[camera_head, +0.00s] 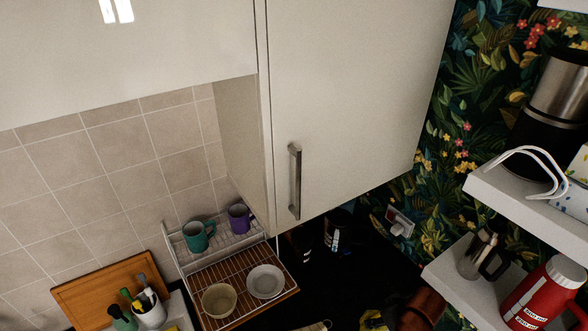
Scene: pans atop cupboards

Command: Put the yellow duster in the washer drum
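A bright yellow item (374,320) shows at the bottom edge, right of centre, on a dark surface. It is cut off by the frame, and I cannot tell whether it is the duster. A smaller yellow patch (173,328) shows at the bottom left, also cut off. The washer and its drum are not in view. Neither of my grippers is in view.
A wall cupboard (350,110) with a metal handle fills the upper middle. A dish rack (245,290) holds mugs and bowls below it. A chopping board (100,290) leans at the left. White shelves (470,290) at the right hold a red canister (540,295).

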